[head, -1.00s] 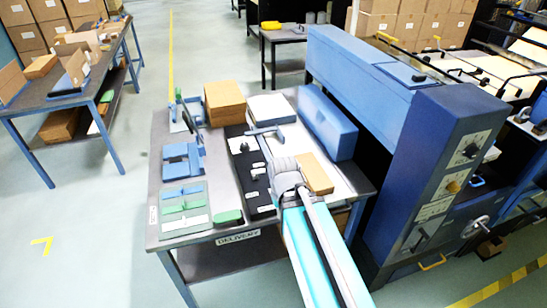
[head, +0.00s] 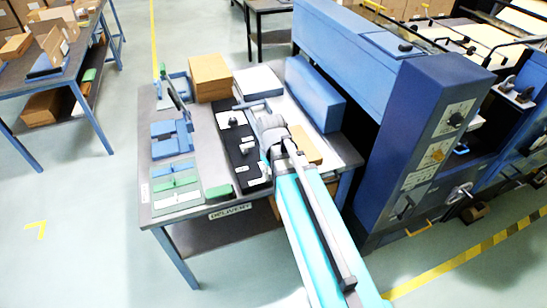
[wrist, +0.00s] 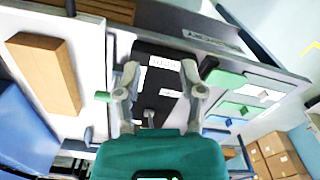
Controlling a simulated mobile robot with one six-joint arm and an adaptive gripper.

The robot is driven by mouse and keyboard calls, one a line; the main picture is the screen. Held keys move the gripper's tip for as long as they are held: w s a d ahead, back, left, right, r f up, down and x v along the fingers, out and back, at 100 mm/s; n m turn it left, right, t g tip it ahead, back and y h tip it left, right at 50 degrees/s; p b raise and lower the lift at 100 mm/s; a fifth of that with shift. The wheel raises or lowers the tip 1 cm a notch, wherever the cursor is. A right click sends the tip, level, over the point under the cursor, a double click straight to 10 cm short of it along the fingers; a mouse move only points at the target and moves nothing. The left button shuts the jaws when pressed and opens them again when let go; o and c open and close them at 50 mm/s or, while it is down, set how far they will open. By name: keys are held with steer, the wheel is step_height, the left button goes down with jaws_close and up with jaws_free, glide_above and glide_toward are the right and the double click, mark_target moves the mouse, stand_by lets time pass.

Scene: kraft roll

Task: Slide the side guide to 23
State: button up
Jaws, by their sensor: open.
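A long black plate (head: 238,150) with white labels and dark knobs lies along the delivery table. A grey-blue T-shaped bar (head: 250,105) crosses near its far end; I cannot tell for certain whether this is the side guide. My gripper (head: 262,122) is over the plate's right side, close to the bar, and partly hides it. In the wrist view my gripper (wrist: 159,67) is open, with the black plate (wrist: 152,50) and its labels showing between the fingers. A dark knob (wrist: 148,115) shows near the gripper's body. The scale numbers are too small to read.
The delivery table (head: 205,190) holds a cardboard stack (head: 210,77), a long blue box (head: 315,95), blue blocks (head: 172,137) and green pads (head: 175,183). A brown block (wrist: 45,72) lies beside my gripper. The tall blue machine (head: 430,140) stands at the right.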

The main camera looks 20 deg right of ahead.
steer(key=w+d+r+n+p, duration=0.1)
steer(key=w+n, duration=0.2)
steer(key=w, duration=0.1)
steer(key=w+d+r+n+p, duration=0.1)
steer(key=w+d+n, duration=0.1)
steer(key=w+n, duration=0.2)
steer(key=w+d+r+n+p, duration=0.1)
steer(key=w+n, duration=0.3)
steer(key=shift+w+d+r, duration=0.25)
steer(key=shift+w+r, duration=0.05)
steer(key=shift+r, duration=0.1)
steer(key=shift+w+d+n, duration=0.2)
steer(key=shift+w+n, duration=0.15)
steer(key=shift+n, duration=0.15)
steer(key=shift+f, duration=0.15)
step_height(320, 180, down, 13)
steer(key=b, duration=1.3)
steer(key=shift+f, duration=0.2)
jaws_close()
